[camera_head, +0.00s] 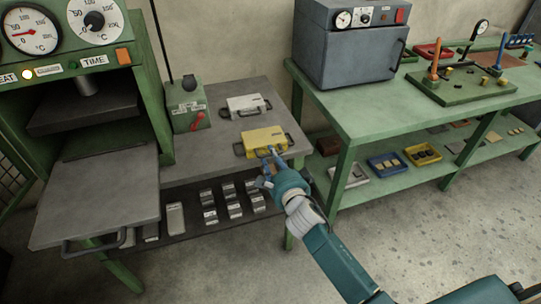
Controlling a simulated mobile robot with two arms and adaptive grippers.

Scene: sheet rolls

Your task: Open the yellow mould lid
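The yellow mould (262,138) sits near the right front of the grey table, with a dark handle at each end. Its lid appears closed and level on top. My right arm reaches in from the lower right, and my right gripper (268,162) is at the mould's front edge, close to or touching it. The fingertips are small and partly lost against the mould, so I cannot tell whether they are open or shut. My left gripper is not in view.
A silver mould (246,106) lies behind the yellow one. A green box with a red lever (188,108) stands to the left. The green press (90,115) has its tray (95,200) out. Metal blocks (208,197) fill the lower shelf. A green bench (400,115) stands right.

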